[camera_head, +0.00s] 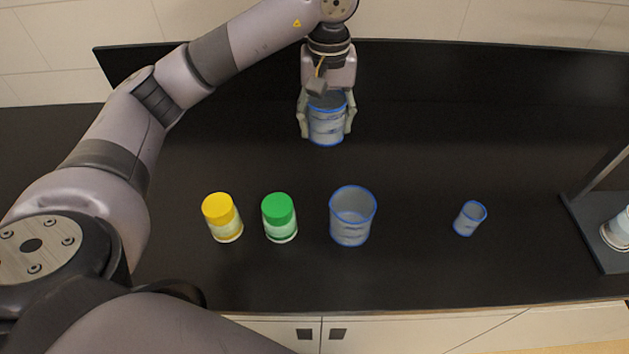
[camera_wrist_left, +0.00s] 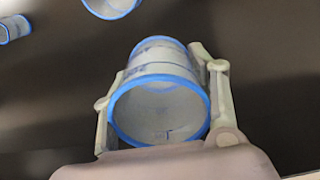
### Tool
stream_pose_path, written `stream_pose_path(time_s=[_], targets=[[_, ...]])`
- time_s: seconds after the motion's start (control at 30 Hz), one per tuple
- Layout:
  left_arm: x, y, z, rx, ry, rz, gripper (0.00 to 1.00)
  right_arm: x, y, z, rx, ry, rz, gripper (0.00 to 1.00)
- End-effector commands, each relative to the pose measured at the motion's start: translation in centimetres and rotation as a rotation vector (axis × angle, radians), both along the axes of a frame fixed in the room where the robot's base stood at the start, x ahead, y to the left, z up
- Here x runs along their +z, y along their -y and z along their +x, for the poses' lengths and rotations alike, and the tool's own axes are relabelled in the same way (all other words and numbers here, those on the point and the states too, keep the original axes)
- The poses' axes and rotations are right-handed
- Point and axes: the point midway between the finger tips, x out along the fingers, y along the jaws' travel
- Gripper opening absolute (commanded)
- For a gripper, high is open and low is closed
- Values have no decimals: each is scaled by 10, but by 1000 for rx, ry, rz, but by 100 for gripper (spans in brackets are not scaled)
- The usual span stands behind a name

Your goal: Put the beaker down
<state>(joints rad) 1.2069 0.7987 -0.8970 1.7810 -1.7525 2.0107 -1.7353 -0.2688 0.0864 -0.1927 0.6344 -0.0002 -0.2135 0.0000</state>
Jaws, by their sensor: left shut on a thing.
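A clear beaker with blue rims (camera_head: 327,124) is between the fingers of my left gripper (camera_head: 326,132), near the back of the black counter. The gripper is shut on it, with one finger on each side. In the left wrist view the beaker (camera_wrist_left: 158,92) fills the middle, its open mouth facing the camera, and it looks empty. The beaker is upright in the head view. I cannot tell whether its base touches the counter. A larger beaker (camera_head: 352,217) stands on the counter in front, and a small one (camera_head: 469,218) stands to its right. My right gripper is not in view.
A yellow-capped jar (camera_head: 222,217) and a green-capped jar (camera_head: 279,217) stand left of the larger beaker. A dark stand (camera_head: 600,235) is at the right edge. A black back panel (camera_head: 450,75) rises behind. The counter (camera_head: 430,150) around the held beaker is clear.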

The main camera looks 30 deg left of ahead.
Motion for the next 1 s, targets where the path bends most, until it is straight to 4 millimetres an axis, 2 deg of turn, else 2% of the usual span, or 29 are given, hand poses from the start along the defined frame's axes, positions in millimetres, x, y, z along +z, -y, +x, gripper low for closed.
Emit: stream_pose_path(time_s=[0.03,0.13,0.23,0.3,0.4,0.5,0.67,0.87,1.0], targets=[[-11,0,-1,-1,-8,-1,32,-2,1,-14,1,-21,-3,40],[-31,0,-2,0,-9,-1,32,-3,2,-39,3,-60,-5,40],[-54,0,-3,0,-10,0,32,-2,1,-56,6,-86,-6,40],[-70,0,-3,0,-11,1,32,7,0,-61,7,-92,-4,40],[-97,0,-3,0,-11,0,32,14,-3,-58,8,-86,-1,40],[-120,0,-3,1,-9,1,32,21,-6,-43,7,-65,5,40],[-143,0,-2,0,-4,0,32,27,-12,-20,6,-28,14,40],[-157,0,-2,-1,-3,2,32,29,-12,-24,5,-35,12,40],[-178,0,-3,0,-7,-1,32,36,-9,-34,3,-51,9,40]])
